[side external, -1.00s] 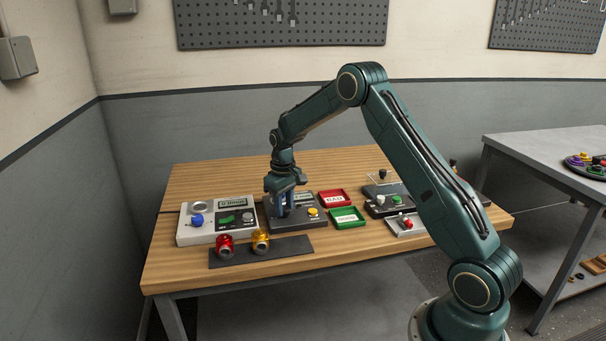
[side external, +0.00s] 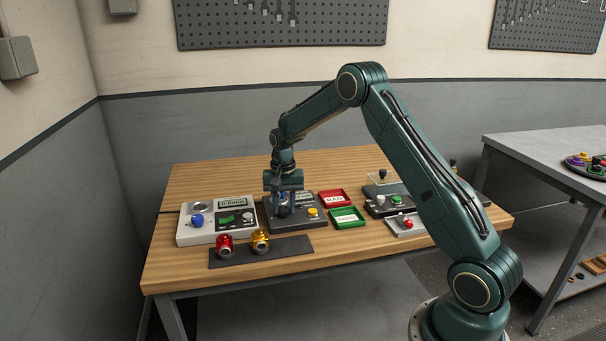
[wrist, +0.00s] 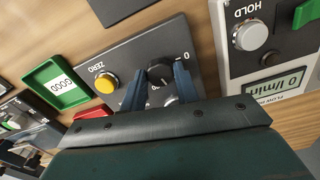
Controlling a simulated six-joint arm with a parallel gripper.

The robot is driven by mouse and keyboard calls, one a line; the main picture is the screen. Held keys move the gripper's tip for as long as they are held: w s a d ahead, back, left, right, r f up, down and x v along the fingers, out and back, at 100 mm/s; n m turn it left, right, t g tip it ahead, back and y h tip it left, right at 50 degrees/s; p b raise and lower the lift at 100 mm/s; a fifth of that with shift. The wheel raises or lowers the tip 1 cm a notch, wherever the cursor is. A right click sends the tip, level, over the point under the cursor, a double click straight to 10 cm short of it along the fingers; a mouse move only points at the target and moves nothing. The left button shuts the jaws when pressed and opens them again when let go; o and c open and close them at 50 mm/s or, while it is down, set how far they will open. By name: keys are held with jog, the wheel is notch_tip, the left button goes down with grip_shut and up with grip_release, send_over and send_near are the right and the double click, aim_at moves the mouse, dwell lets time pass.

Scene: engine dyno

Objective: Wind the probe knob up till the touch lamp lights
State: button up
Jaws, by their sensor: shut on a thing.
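My gripper (side external: 283,207) points down over a dark grey box (side external: 298,222) on the wooden bench. In the wrist view the blue fingers of my gripper (wrist: 160,73) are shut on either side of a black round knob (wrist: 160,74) on the box's panel (wrist: 125,52). A "0" mark shows near the knob. A yellow button (wrist: 106,83) labelled ZERO sits beside it. A lamp on this box cannot be made out; part of the panel behind the fingers is hidden.
A pale flow meter box (side external: 186,236) with a blue knob stands to the left. A dark mat (side external: 290,247) with red and gold parts lies in front. Red (side external: 347,192) and green GOOD (side external: 360,220) trays lie to the right.

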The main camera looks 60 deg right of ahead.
aim_at(284, 208)
jog(key=shift+m, duration=0.3)
jog(key=o, duration=1)
jog(key=shift+c, duration=0.2)
jog(key=shift+r, duration=0.1)
notch_tip(284, 208, up, 14)
dwell(0.5)
